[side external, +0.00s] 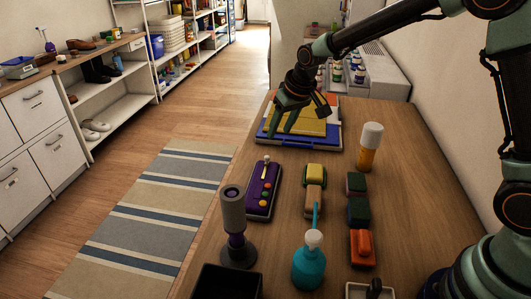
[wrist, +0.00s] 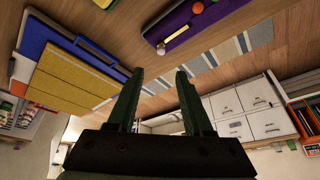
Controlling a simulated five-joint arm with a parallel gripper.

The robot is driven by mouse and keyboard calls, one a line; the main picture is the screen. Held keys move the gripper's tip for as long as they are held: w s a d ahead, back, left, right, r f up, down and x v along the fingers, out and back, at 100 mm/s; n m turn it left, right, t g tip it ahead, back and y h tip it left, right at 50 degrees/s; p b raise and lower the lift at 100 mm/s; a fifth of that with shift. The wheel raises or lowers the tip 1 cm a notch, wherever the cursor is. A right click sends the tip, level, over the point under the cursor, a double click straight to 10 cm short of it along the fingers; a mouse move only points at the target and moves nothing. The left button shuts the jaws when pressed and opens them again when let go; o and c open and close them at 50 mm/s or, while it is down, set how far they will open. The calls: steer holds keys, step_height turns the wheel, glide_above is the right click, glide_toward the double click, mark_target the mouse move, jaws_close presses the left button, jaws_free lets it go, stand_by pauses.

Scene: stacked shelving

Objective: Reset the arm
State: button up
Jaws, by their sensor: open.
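My gripper (side external: 292,122) is open and empty, at the far part of the wooden table (side external: 400,185). In the side view it hangs in front of the yellow and blue flat items, covering part of them. In the wrist view its two fingers (wrist: 158,76) stand apart with nothing between them. The yellow item (side external: 310,122) lies on top of the blue one (side external: 320,142). In the wrist view, the yellow item (wrist: 70,80) and blue item (wrist: 38,38) are at the left. I cannot tell whether the fingers touch anything.
A purple panel with buttons (side external: 262,192), a grey lamp-like thing (side external: 233,212), a teal pump bottle (side external: 309,265), an orange bottle with white cap (side external: 369,150) and several small blocks (side external: 358,211) crowd the nearer table. A dark bin (side external: 228,283) is at the front. Wall shelves are left.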

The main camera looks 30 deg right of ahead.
steer(key=shift+s+r, duration=0.25)
steer(key=shift+r, duration=0.2)
steer(key=s+d+r, duration=0.3)
steer(key=s+r, duration=0.5)
steer(key=s, duration=0.2)
steer(key=s+d+r+t, duration=0.1)
steer(key=s, duration=1.2)
steer(key=shift+d, duration=0.3)
steer(key=shift+r, duration=0.1)
stand_by(0.5)
